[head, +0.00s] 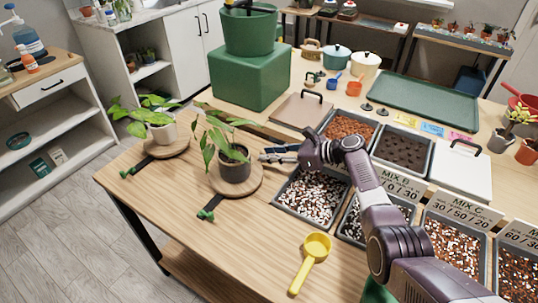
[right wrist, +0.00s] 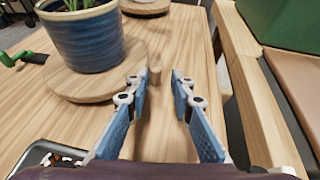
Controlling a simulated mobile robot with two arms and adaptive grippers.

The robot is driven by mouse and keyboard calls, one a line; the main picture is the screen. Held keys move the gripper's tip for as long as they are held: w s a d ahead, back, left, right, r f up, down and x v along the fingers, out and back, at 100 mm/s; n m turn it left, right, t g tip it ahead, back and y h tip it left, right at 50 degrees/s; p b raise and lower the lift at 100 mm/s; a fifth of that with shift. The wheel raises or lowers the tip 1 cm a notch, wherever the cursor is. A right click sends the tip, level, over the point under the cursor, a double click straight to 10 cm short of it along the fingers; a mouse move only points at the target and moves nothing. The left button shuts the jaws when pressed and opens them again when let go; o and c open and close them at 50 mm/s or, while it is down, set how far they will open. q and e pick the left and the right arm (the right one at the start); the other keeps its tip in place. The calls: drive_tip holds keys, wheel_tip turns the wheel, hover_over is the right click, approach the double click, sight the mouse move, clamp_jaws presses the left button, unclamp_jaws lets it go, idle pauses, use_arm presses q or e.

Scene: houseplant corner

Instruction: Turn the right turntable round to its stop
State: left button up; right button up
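The right turntable (head: 257,183) is a round wooden disc on the bench, with a dark ribbed pot (head: 235,170) and a leafy plant on it. In the right wrist view its rim (right wrist: 72,88) lies left of my fingers, and the pot (right wrist: 85,42) looks blue. A short wooden peg (right wrist: 154,75) stands at the disc's edge, just ahead of the gap between my fingertips. A dark strip with a green end (head: 206,213) lies at the disc's front left. My right gripper (head: 264,154) is open and empty beside the disc; its blue fingers (right wrist: 160,88) are apart. My left gripper is not in view.
The left turntable (head: 180,148) carries a pale pot and plant. Trays of potting mix (head: 310,200) stand right of the right turntable. A yellow scoop (head: 314,250) lies in front. A green block (head: 248,78) stands behind. The bench's front left is clear.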

drive_tip(key=shift+o, duration=0.3)
drive_tip(key=shift+s+a+r, duration=0.1)
drive_tip(key=shift+r, duration=0.25)
wheel_tip(320, 180, up, 9)
drive_tip(key=shift+r, duration=0.15)
